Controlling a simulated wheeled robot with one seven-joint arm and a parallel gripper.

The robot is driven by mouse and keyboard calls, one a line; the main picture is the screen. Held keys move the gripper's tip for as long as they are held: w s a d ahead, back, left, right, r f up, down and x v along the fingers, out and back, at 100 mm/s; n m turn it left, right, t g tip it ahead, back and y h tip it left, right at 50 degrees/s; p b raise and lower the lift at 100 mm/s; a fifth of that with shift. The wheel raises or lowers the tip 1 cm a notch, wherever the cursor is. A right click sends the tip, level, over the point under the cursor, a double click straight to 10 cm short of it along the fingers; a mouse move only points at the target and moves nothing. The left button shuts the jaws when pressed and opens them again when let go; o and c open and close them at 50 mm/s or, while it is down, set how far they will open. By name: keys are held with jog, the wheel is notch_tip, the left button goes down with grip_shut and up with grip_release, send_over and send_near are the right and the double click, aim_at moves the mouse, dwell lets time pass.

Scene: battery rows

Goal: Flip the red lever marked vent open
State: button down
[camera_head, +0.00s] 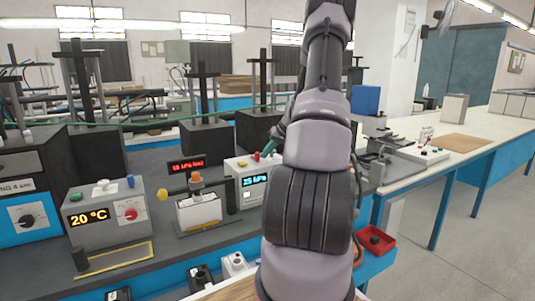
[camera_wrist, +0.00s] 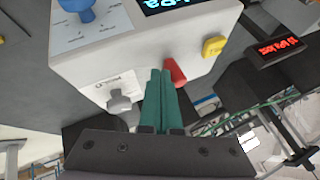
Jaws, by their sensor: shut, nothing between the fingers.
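The red lever (camera_wrist: 175,72) sticks out from the top of a white control box (camera_wrist: 160,35), between a yellow lever (camera_wrist: 214,46) and a grey knob (camera_wrist: 119,103). In the head view the red lever (camera_head: 257,157) shows small beside my green fingertips. My gripper (camera_wrist: 160,74) is shut and empty. Its tips lie right beside the red lever in the wrist view, partly covering its lower part; I cannot tell whether they touch. The marking by the lever is not legible.
The box has a lit kPa display (camera_head: 255,181) and a blue knob (camera_wrist: 79,8). Left of it stand a stand with an orange knob (camera_head: 196,177), a red-lit display (camera_head: 187,165) and a 20 °C unit (camera_head: 103,212). A red tray (camera_head: 376,240) sits at the right.

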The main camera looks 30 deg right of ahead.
aim_at(253, 162)
jog(key=shift+s+a+m+h, duration=0.1)
jog(key=shift+a+m+h, duration=0.6)
jog(key=shift+a+m, duration=0.4)
jog(key=shift+a, duration=0.5)
jog(key=shift+d, duration=0.15)
jog(key=shift+w+d, duration=0.4)
jog(key=shift+d, duration=0.2)
